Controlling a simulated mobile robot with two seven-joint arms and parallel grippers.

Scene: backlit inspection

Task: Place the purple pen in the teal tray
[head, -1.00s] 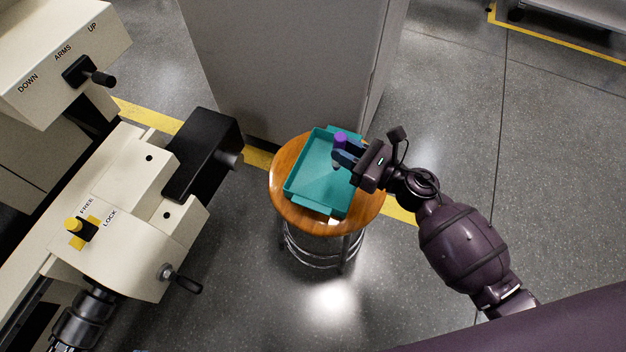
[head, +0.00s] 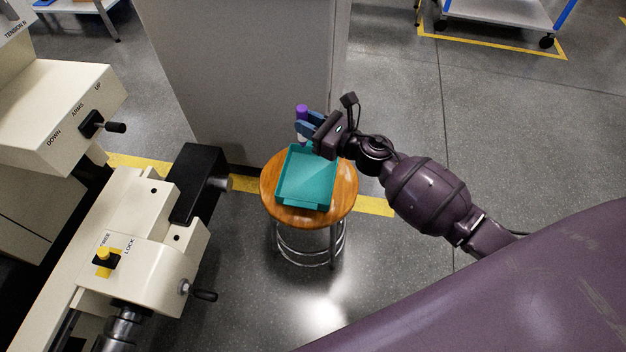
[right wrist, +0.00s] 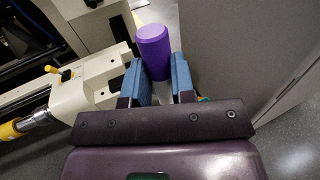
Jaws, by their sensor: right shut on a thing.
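The purple pen (head: 301,110) is held upright between the blue fingers of my right gripper (head: 306,126). In the right wrist view the pen's thick purple end (right wrist: 153,45) stands up between the two fingers (right wrist: 162,82), and its lower part is pale. The teal tray (head: 306,186) lies on a round wooden stool and looks empty. In the head view the gripper and pen are at the tray's far edge, seemingly above it; the exact height is hard to tell. My left gripper is not in view.
The wooden stool (head: 342,201) has metal legs. A cream machine (head: 140,215) with levers and a black block stands at left. A large grey cabinet (head: 235,75) rises behind the stool. A cart (head: 500,12) stands at the far right. The floor right of the stool is clear.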

